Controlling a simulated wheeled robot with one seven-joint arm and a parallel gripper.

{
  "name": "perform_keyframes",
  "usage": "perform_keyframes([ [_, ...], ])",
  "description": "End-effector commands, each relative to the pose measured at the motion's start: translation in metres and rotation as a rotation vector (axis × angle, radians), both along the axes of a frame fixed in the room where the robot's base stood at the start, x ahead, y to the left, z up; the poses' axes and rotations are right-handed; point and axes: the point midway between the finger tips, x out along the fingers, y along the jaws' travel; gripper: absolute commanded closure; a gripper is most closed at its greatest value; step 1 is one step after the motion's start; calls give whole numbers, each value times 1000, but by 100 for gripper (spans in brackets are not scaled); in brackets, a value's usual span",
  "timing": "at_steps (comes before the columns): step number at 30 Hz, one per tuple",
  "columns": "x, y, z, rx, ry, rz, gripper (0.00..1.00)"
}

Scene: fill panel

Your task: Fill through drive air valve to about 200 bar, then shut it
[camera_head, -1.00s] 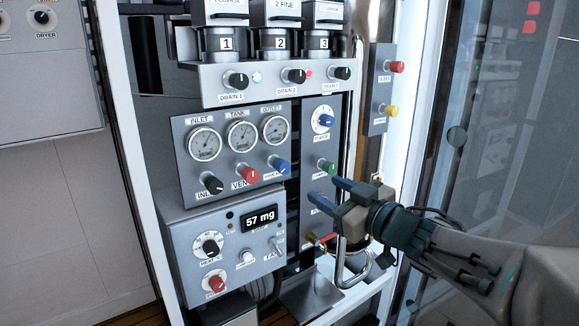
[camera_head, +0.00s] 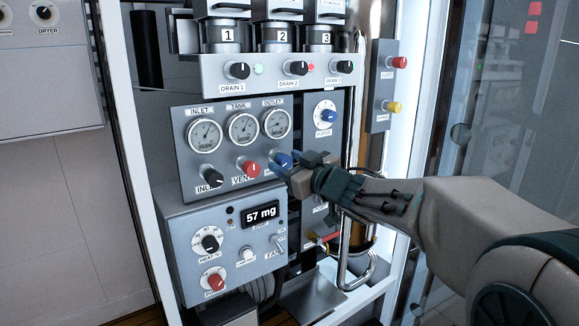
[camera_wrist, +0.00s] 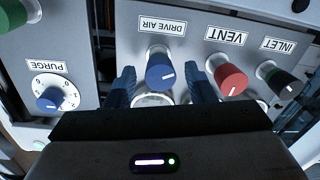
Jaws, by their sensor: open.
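The blue DRIVE AIR knob (camera_wrist: 160,72) shows in the wrist view, its label upside down above it. My gripper (camera_head: 287,163) is open in front of the panel (camera_head: 189,172). In the wrist view its two blue fingers stand on either side of the knob, with a gap visible; I cannot tell whether either touches it. In the head view my fingers partly hide the knob. The TANK gauge (camera_head: 242,128) sits between the INLET gauge (camera_head: 204,136) and the OUTLET gauge (camera_head: 276,124); their scales are too small to read.
The red VENT knob (camera_wrist: 230,80) and dark INLET knob (camera_wrist: 279,80) are beside the blue knob. The PURGE dial (camera_wrist: 54,95) is on a separate plate. Below is a box with a "57 mg" display (camera_head: 260,216). A bent metal pipe (camera_head: 357,270) stands below my wrist.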

Motion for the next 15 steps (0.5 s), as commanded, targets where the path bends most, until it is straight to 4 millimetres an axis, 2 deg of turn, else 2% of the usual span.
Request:
perform_keyframes([
  [7,0,1,0,0,0,0,51],
  [12,0,0,0,0,0,0,95],
  [15,0,0,0,-1,-1,0,95],
])
